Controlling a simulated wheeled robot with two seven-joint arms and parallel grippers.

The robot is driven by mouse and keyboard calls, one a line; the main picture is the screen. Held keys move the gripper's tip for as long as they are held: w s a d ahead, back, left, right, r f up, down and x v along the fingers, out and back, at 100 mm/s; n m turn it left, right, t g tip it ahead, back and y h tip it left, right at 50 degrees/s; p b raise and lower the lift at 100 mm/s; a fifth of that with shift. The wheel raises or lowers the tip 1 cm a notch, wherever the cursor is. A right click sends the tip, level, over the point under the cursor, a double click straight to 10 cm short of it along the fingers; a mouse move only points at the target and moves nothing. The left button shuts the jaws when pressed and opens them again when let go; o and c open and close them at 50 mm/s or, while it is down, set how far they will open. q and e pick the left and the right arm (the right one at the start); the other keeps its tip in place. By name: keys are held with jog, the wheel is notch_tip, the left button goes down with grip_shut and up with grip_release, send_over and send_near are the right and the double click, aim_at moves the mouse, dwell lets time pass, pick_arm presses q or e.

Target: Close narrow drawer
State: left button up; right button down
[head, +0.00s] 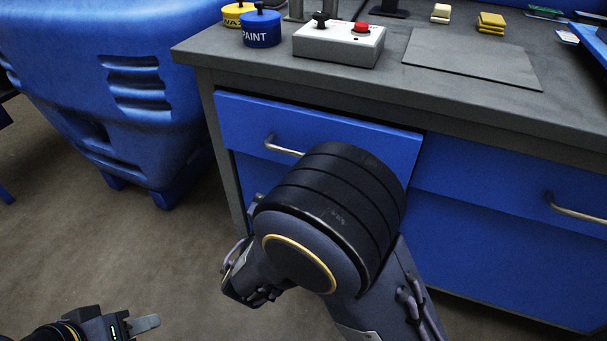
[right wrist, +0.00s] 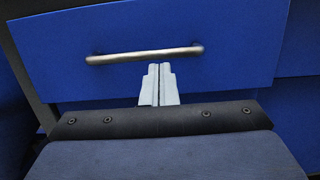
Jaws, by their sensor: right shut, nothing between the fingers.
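The narrow drawer (head: 240,117) is the blue left-hand one under the bench top. Its front stands slightly out from the bench, so it is a little open. Its metal bar handle (head: 282,148) shows partly in the head view; my right arm hides the rest. In the right wrist view the whole handle (right wrist: 145,56) lies across the blue drawer front (right wrist: 230,30). My right gripper (right wrist: 159,68) is shut and empty, its tips just below the handle; contact cannot be told. My left gripper (head: 146,324) is at the lower left, away from the drawer, its finger opening unclear.
The wider drawer (head: 500,190) with its own handle (head: 575,210) is to the right. On the bench top (head: 425,105) are a control box (head: 335,48), a blue paint pot (head: 261,30) and a flat plate (head: 470,60). A large blue container (head: 60,100) stands left; the floor before it is clear.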

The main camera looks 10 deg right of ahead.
jog(key=x, duration=0.3)
jog(key=shift+d+b, duration=0.1)
jog(key=shift+b, duration=0.2)
jog(key=shift+w, duration=0.1)
jog(key=x, duration=0.2)
jog(key=p+x, duration=0.1)
jog(key=x, duration=0.1)
jog(key=shift+f, duration=0.25)
jog(key=shift+w+d, duration=0.25)
